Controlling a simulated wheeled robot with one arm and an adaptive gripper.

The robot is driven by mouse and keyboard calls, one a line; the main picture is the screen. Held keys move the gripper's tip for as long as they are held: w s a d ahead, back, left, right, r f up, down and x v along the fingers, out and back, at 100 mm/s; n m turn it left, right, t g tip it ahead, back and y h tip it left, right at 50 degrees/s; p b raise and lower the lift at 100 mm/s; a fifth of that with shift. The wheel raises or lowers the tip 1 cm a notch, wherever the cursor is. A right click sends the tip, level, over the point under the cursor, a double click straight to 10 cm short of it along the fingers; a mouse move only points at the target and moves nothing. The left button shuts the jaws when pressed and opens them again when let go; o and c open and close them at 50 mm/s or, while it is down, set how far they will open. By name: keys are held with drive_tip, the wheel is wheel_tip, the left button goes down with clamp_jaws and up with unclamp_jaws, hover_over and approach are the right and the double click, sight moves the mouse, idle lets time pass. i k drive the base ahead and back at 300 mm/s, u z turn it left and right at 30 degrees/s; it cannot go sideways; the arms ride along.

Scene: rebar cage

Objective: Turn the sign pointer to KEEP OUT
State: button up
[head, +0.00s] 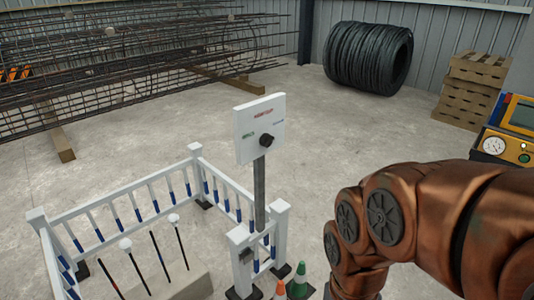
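The sign is a white board (247,118) on a grey post (259,190), upright near the middle of the head view. It carries a small red marking at the upper right and a small green marking at the left, both too small to read. A round black knob (266,141) sits on the lower right part of the board. Which way its pointer faces cannot be told. My copper-coloured arm comes in from the right and bends down out of the bottom edge, right of the sign and apart from it. My gripper is not in view.
A white fence (120,205) with blue-banded bars surrounds the ground left of the post. Inside, rods with white tops stand by a concrete block (190,285). Cones (299,280) stand at the bottom. Rebar cages, a wire coil (368,58), pallets (470,90) and a gauge panel (505,145) lie beyond.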

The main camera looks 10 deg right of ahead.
sight(266, 140)
drive_tip(key=z, duration=1.75)
drive_tip(key=i, duration=0.85)
drive_tip(key=u, duration=3)
